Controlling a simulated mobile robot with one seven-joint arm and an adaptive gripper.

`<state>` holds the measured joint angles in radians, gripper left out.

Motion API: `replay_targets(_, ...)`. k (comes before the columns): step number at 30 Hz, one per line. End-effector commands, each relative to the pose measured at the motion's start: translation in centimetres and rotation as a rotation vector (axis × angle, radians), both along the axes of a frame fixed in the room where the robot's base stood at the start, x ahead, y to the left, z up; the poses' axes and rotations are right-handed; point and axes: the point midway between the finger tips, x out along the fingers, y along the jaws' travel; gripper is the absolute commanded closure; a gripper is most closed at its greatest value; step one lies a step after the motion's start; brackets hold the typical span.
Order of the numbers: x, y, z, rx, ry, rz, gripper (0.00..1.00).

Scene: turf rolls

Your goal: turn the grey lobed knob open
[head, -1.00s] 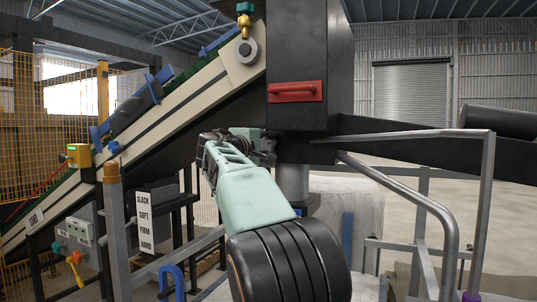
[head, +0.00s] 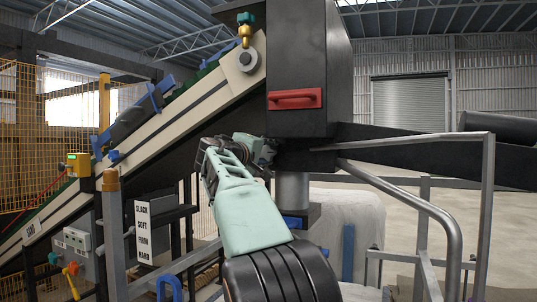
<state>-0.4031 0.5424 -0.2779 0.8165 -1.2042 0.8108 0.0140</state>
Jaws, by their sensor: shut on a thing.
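My gripper (head: 268,152) is at the far end of my pale green arm, in the middle of the head view. It is close against the dark machine frame, below the black box with the red handle. It is shut, and its fingertips are small and partly hidden by my wrist. The grey lobed knob cannot be made out; it seems to be covered by the gripper, which appears to be closed on it.
A sloping conveyor (head: 150,135) rises on the left. A black box (head: 300,60) with a red handle (head: 295,98) is above my gripper. A tubular grey rail (head: 487,200) stands at right. A sign post (head: 143,232) reads slack, soft, firm, hard. Open floor lies at right.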

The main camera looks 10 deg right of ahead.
Motion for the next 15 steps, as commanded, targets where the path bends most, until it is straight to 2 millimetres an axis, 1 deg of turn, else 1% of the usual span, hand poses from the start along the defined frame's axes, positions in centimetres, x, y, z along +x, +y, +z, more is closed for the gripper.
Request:
replay_targets(2, 0.00, 0.02, -0.05, 0.003, -0.001, 0.000, 0.89)
replay_targets(3, 0.01, 0.03, -0.04, 0.003, -0.001, 0.000, 0.63)
replay_targets(7, 0.00, 0.02, -0.04, 0.002, 0.000, 0.000, 0.49)
replay_targets(8, 0.00, 0.02, -0.02, 0.001, 0.000, 0.000, 0.47)
replay_targets(15, -0.06, -0.03, 0.17, 0.000, -0.002, 0.000, 0.47)
